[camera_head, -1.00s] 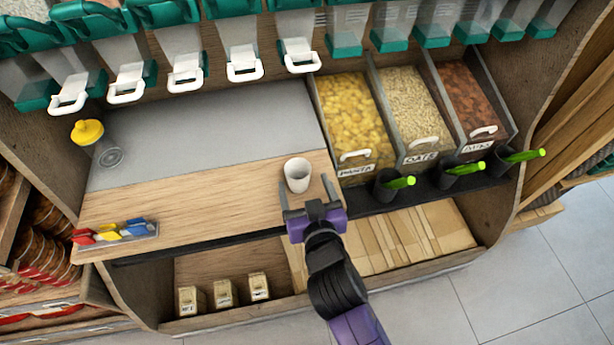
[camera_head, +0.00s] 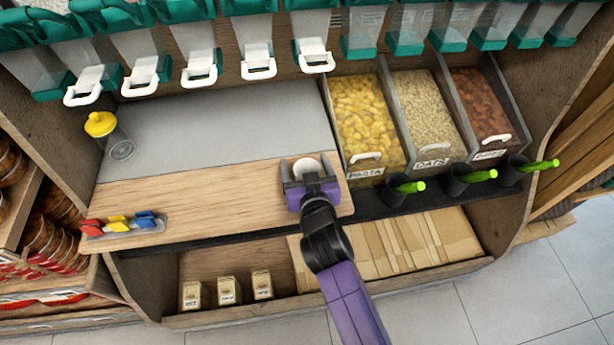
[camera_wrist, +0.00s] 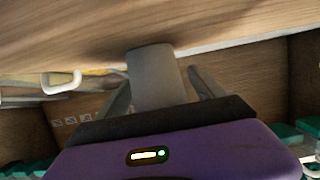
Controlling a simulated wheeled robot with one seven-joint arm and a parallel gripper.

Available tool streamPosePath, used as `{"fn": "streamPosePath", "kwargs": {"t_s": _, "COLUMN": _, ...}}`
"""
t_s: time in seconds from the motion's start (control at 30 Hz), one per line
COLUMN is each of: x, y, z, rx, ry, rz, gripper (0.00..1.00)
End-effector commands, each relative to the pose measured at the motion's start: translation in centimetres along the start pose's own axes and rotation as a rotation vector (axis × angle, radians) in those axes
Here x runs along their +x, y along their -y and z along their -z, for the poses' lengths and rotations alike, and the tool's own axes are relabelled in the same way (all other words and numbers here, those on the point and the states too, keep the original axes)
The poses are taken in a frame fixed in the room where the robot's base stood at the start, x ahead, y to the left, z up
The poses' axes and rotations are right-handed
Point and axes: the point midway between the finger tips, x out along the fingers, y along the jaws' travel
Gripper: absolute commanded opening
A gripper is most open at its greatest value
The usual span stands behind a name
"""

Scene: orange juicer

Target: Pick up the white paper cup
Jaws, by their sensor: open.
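The white paper cup (camera_head: 306,168) stands on the wooden front strip of the counter (camera_head: 220,198), and its rim shows past my gripper. My gripper (camera_head: 307,176) is open, with one finger on each side of the cup. In the wrist view the cup (camera_wrist: 156,78) shows as a grey shape between the two open fingers (camera_wrist: 160,92), with gaps visible on both sides. The lower part of the cup is hidden by my gripper in the head view.
Bins of pasta (camera_head: 368,120), oats (camera_head: 428,115) and a brown food (camera_head: 484,105) stand right of the cup. Dispensers with white handles (camera_head: 258,62) hang behind. A yellow-lidded jar (camera_head: 101,125) and coloured clips (camera_head: 120,223) sit at left. The counter left of the cup is clear.

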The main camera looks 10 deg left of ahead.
Motion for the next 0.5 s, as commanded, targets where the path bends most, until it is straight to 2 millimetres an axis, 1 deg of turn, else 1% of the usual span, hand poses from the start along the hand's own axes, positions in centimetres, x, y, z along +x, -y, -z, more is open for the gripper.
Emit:
{"fn": "streamPosePath", "kwargs": {"t_s": 0.03, "x": -0.01, "y": -0.01, "z": -0.01, "rx": 0.0, "ry": 0.0, "rz": 0.0, "gripper": 0.76}}
{"fn": "streamPosePath", "kwargs": {"t_s": 0.07, "x": -0.02, "y": -0.01, "z": -0.02, "rx": 0.0, "ry": 0.0, "rz": 0.0, "gripper": 0.7}}
{"fn": "streamPosePath", "kwargs": {"t_s": 0.1, "x": -0.02, "y": -0.01, "z": -0.02, "rx": 0.0, "ry": 0.0, "rz": 0.0, "gripper": 0.62}}
{"fn": "streamPosePath", "kwargs": {"t_s": 0.17, "x": -0.03, "y": -0.01, "z": -0.02, "rx": 0.0, "ry": 0.0, "rz": 0.0, "gripper": 0.5}}
{"fn": "streamPosePath", "kwargs": {"t_s": 0.2, "x": -0.03, "y": -0.01, "z": -0.02, "rx": 0.0, "ry": 0.0, "rz": 0.0, "gripper": 0.43}}
{"fn": "streamPosePath", "kwargs": {"t_s": 0.33, "x": -0.03, "y": -0.01, "z": -0.03, "rx": 0.0, "ry": 0.001, "rz": 0.0, "gripper": 0.17}}
{"fn": "streamPosePath", "kwargs": {"t_s": 0.37, "x": -0.04, "y": -0.01, "z": -0.03, "rx": 0.0, "ry": 0.001, "rz": 0.0, "gripper": 0.15}}
{"fn": "streamPosePath", "kwargs": {"t_s": 0.5, "x": -0.04, "y": -0.02, "z": -0.03, "rx": 0.0, "ry": 0.001, "rz": 0.0, "gripper": 0.15}}
